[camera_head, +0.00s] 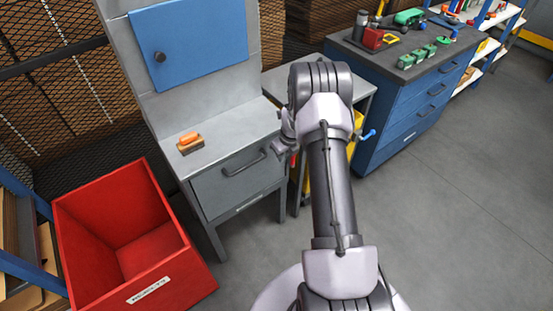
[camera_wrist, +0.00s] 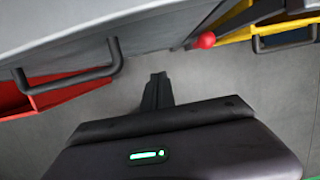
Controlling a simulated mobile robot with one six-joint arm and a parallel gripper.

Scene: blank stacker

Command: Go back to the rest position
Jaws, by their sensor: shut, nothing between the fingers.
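My gripper (camera_head: 281,148) shows in the head view at the end of my arm, just off the front right side of the grey bench with a drawer. In the wrist view its fingers (camera_wrist: 157,88) are together and empty, pointing over the grey floor. The bench's dark drawer handle (camera_wrist: 75,80) lies to their left, apart from them. My arm hides part of the area behind it in the head view.
A red bin (camera_head: 128,235) stands left of the grey bench (camera_head: 225,140). A brush with an orange handle (camera_head: 188,139) lies on the bench. A blue cabinet (camera_head: 400,115) with tools stands at right. A red knob (camera_wrist: 206,40) is near. Floor at right is clear.

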